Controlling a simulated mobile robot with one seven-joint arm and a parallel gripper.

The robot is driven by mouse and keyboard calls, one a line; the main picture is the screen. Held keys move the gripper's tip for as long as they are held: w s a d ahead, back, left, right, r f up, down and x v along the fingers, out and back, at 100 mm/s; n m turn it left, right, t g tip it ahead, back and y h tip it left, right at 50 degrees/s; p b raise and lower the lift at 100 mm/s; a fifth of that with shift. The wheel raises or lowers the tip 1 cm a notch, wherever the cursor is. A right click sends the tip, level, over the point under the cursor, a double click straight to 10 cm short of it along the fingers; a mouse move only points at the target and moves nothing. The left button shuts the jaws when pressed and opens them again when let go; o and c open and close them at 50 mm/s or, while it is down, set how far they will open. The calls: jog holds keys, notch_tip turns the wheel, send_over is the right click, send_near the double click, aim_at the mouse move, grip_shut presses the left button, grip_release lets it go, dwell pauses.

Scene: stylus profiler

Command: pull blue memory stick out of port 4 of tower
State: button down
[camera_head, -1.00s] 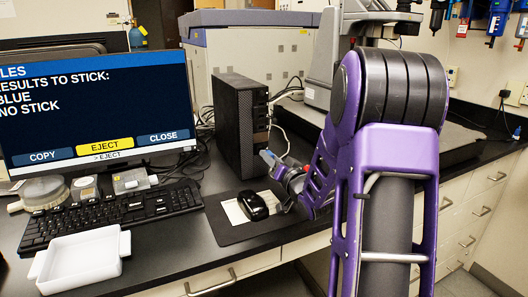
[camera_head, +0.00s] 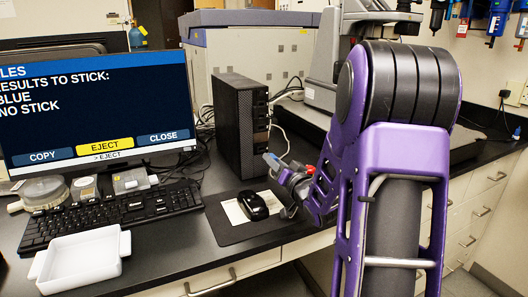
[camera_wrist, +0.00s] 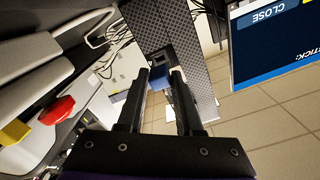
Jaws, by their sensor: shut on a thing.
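The black tower (camera_head: 236,125) stands upright beside the monitor, its port side facing my gripper. My gripper (camera_head: 277,168) is in front of that side, shut on the blue memory stick (camera_head: 269,159). In the wrist view the stick (camera_wrist: 160,84) shows between my two fingertips (camera_wrist: 160,76), with the tower (camera_wrist: 185,55) behind it. The stick looks apart from the tower in the head view, but its plug end is too small to tell clearly. Port 4 cannot be made out.
The monitor (camera_head: 95,105) shows EJECT highlighted. A keyboard (camera_head: 110,210), a black mouse (camera_head: 253,205) on a dark pad (camera_head: 225,231) and a white tray (camera_head: 82,258) lie on the bench. Cables hang behind the tower.

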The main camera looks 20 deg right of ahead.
dwell(0.4)
jog(key=shift+s+d+r+p, duration=0.1)
jog(key=shift+s+r+p, duration=0.35)
jog(key=shift+s, duration=0.4)
jog(key=shift+s+a+r+p, duration=0.1)
jog(key=shift+s+r+p, duration=0.2)
jog(key=shift+s+r, duration=0.4)
jog(key=shift+s+d+r+p, duration=0.1)
jog(key=shift+s+r+p, duration=0.25)
jog(key=shift+s, duration=0.65)
